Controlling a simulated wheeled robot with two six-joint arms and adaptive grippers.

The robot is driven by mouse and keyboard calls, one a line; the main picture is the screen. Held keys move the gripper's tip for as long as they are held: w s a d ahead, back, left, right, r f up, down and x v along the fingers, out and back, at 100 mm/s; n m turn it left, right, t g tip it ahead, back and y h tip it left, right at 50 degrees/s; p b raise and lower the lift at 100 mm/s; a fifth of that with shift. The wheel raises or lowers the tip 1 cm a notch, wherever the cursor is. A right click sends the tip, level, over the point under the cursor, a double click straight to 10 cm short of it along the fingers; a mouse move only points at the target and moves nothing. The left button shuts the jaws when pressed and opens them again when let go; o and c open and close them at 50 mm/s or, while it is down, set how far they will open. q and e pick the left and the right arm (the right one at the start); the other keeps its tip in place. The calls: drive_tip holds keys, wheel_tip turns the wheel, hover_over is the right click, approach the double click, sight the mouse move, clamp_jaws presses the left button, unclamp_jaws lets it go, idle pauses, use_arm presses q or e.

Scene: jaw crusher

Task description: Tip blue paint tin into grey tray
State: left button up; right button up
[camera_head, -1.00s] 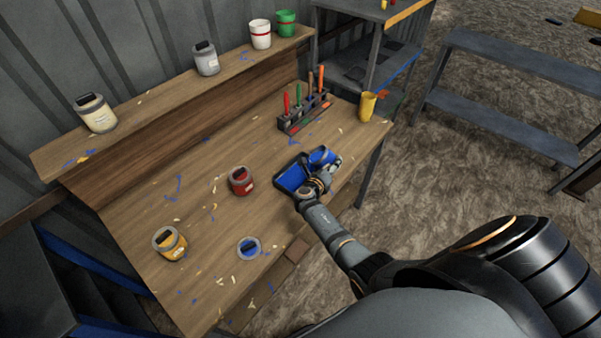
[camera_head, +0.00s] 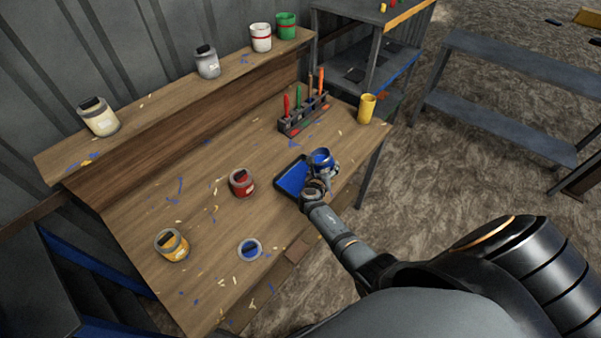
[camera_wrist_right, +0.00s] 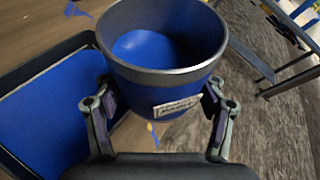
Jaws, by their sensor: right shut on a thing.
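The blue paint tin (camera_head: 322,160) is a grey-rimmed open tin with blue inside; it also shows in the right wrist view (camera_wrist_right: 150,125). It is about upright, held at the right end of the grey tray. My right gripper (camera_head: 322,174) is shut on the tin, with a finger on each side in the wrist view. The tray (camera_head: 278,189) lies on the workbench with a dark rim and a blue layer of paint across it; its right end is hidden by the tin and gripper. My left gripper is not in view.
On the workbench (camera_head: 210,225) stand a red tin (camera_head: 242,184), an orange tin (camera_head: 171,246), a lid with blue on it (camera_head: 249,250), a tool rack (camera_head: 302,118) and a yellow cup (camera_head: 367,108). More tins line the back shelf (camera_head: 160,95).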

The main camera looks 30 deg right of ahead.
drive_tip(key=f+m+y+b, duration=0.1)
drive_tip(key=w+a+m+t+b, duration=0.1)
drive_tip(key=shift+a+f+m+y, duration=0.15)
drive_tip(key=shift+f+m+y, duration=0.15)
drive_tip(key=shift+f+y, duration=0.1)
drive_tip(key=shift+a+r, duration=0.1)
drive_tip(key=shift+r, duration=0.05)
drive_tip(key=shift+w, duration=0.15)
wheel_tip(320, 180, up, 5)
drive_tip(key=p, duration=0.5)
drive_tip(key=shift+r+p, duration=0.2)
drive_tip(key=shift+p, duration=0.15)
drive_tip(key=shift+f, duration=0.15)
